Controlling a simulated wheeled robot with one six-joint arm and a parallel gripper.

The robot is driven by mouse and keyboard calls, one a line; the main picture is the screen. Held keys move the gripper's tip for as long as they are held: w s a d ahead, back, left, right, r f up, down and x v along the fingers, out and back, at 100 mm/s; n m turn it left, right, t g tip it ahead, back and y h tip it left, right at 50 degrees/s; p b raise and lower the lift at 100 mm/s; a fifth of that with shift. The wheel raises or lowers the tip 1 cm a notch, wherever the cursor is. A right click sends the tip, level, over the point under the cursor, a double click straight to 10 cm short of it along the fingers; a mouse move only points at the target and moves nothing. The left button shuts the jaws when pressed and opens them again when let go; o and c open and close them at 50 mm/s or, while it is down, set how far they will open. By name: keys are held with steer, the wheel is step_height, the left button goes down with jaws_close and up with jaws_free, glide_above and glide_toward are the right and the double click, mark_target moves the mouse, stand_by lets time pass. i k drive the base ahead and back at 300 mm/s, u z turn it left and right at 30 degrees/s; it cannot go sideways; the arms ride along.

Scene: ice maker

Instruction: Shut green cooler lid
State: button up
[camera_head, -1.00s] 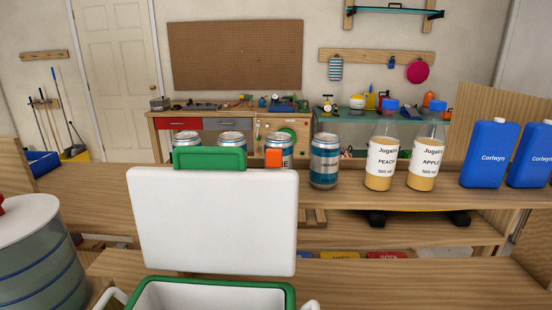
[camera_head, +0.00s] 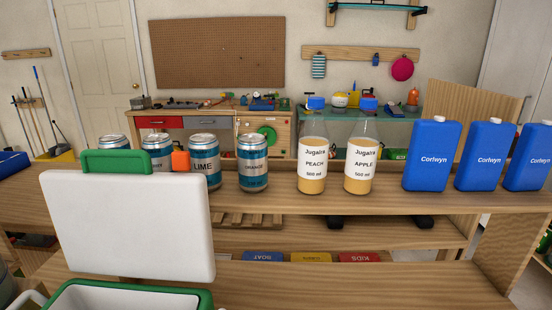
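The green cooler (camera_head: 190,296) is at the bottom left, cut off by the frame's lower edge. My gripper is not in view.
A wooden shelf behind the cooler holds several blue cans (camera_head: 253,163), two Jugalra bottles (camera_head: 313,155) and several blue Corlwyn jugs (camera_head: 431,155). A workbench (camera_head: 220,132) stands farther back. The lower shelf right of the cooler (camera_head: 330,282) looks bare.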

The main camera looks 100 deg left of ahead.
mark_target(116, 216)
steer(key=i, duration=0.5)
steer(key=u, duration=4.45)
steer(key=i, duration=0.5)
steer(key=u, duration=0.05)
steer(key=k, duration=1)
steer(key=u, duration=1.7)
steer(key=i, duration=1)
steer(key=z, duration=0.05)
